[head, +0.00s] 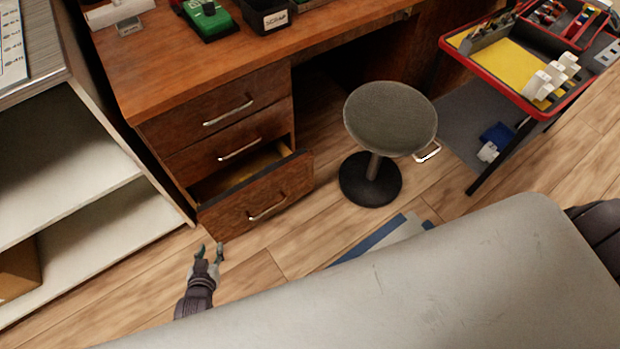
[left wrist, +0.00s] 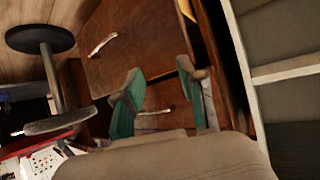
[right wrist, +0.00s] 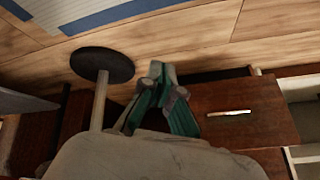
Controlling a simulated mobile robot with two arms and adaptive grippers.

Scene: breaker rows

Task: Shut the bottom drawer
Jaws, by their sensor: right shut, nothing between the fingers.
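The bottom drawer (head: 240,208) of the wooden desk is pulled out, and its inside shows behind the front. Its front carries a silver handle (head: 267,208). My left gripper (head: 208,252) is open and empty, low over the floor, just in front of the drawer's left corner and apart from it in the picture. In the left wrist view its green fingers (left wrist: 158,76) are spread before the drawer fronts. My right gripper (right wrist: 161,72) is shut and empty in the right wrist view, with a drawer front (right wrist: 255,97) to its right. The head view hides its fingers.
The middle drawer (head: 230,147) and top drawer (head: 218,108) look closed. A grey round stool (head: 390,118) stands right of the drawers. A white shelf unit (head: 95,222) stands close on the left. A red-edged tray table (head: 510,65) is at the right.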

